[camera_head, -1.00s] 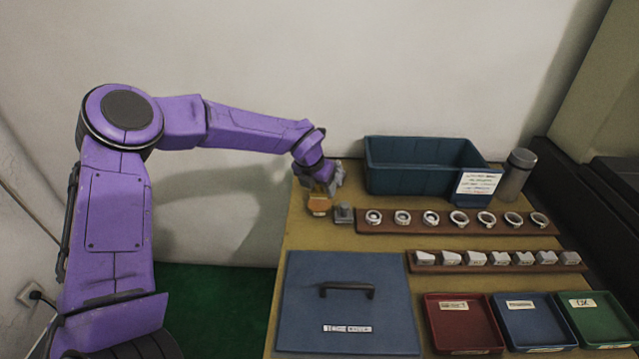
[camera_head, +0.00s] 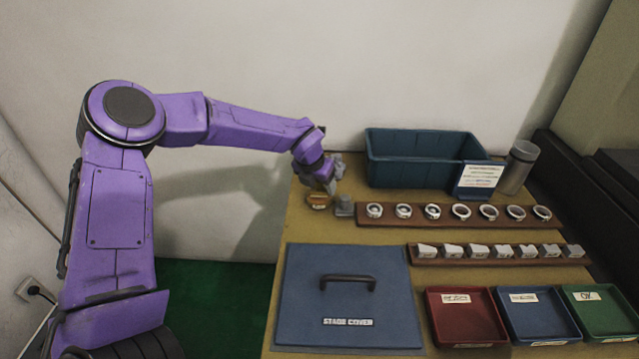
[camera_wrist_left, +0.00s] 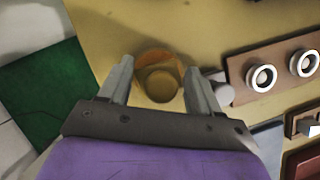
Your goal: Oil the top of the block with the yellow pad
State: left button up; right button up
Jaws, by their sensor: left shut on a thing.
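My left gripper (camera_head: 322,184) points down at the back left of the table, over a small orange-brown labelled tin (camera_head: 318,201). In the left wrist view, a round yellow pad (camera_wrist_left: 161,86) sits between the two fingers of the gripper (camera_wrist_left: 160,92), which is shut on it. The round tin (camera_wrist_left: 153,58) shows behind and around the pad. Whether the pad touches the tin is not clear. A small grey block (camera_head: 344,206) stands just right of the tin, and the right finger partly hides it in the wrist view (camera_wrist_left: 219,92). My right gripper is out of view.
A wooden rack of rings (camera_head: 455,223) lies right of the grey block, with a rack of pale wedge pieces (camera_head: 500,260) before it. A blue bin (camera_head: 400,175) and grey canister (camera_head: 518,168) stand behind. A blue cover (camera_head: 345,260) and red, blue and green trays lie in front.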

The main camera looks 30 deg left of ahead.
pick_arm(q)
jog(key=shift+f, duration=0.4)
jog(key=shift+s+f, duration=0.1)
dwell(1.4)
notch_tip(320, 180, up, 7)
jog(key=p, duration=0.6)
dwell(0.3)
dwell(0.5)
